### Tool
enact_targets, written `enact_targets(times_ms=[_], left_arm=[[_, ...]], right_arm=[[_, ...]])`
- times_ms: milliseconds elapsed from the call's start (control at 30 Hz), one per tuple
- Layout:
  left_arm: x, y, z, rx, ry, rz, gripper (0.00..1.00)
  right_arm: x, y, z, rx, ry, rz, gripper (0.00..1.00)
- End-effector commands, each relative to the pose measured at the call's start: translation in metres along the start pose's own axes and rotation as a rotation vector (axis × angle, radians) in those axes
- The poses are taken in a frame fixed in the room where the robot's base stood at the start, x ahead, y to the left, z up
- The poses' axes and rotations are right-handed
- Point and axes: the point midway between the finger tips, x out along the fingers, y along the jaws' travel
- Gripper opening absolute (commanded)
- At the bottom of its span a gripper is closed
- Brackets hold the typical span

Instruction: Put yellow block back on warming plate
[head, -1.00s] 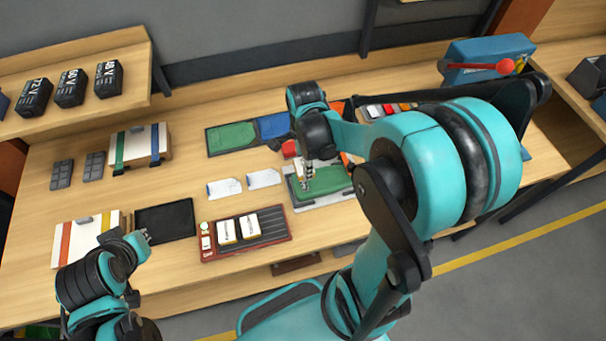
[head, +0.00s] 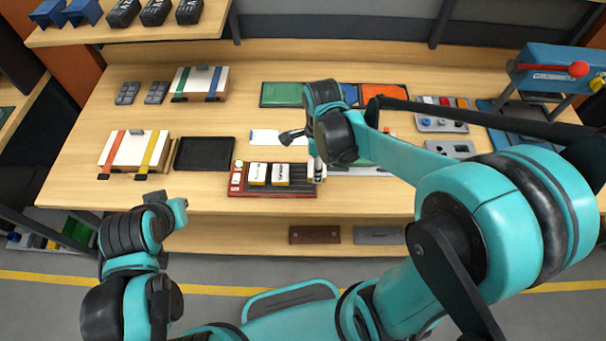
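The red-framed plate (head: 238,191) with dark slats lies near the front of the bench. Two white-topped blocks with yellow edges, a left one (head: 257,173) and a right one (head: 280,174), stand side by side on it. My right gripper (head: 317,172) points down at the plate's right end, beside the right block. Its fingers are small and partly hidden by the dark wrist. I cannot tell whether they hold a block. My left gripper (head: 155,197) is in front of the bench's left part, away from the blocks; its fingers are not clear.
A black tray (head: 205,154) lies left of the plate, beside a white box with orange and yellow straps (head: 135,150). A green mat (head: 283,94) and an orange mat (head: 385,96) lie behind. A blue press (head: 550,72) stands at right.

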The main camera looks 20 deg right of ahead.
Motion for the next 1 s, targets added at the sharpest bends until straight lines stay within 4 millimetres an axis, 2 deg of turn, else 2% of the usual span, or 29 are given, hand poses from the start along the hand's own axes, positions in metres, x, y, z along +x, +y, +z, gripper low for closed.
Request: enact_targets(times_ms=[100, 300, 433, 633, 1000], left_arm=[[0.007, 0.0, 0.005, 0.0, 0.0, 0.0, 0.0], [0.01, 0.0, 0.007, 0.0, 0.0, 0.0, 0.0], [0.013, 0.0, 0.009, 0.0, 0.0, 0.0, 0.0], [0.022, 0.0, 0.016, 0.0, 0.0, 0.0, 0.0], [0.023, 0.0, 0.017, 0.0, 0.0, 0.0, 0.0]], right_arm=[[0.018, -0.014, 0.022, -0.004, 0.0, 0.0, 0.31], [0.029, -0.026, 0.038, -0.001, 0.0, 0.0, 0.31], [0.037, -0.027, 0.039, 0.0, 0.0, 0.001, 0.31], [0.067, -0.027, 0.039, 0.0, 0.0, 0.0, 0.31], [0.072, -0.027, 0.039, 0.0, 0.0, 0.0, 0.31]])
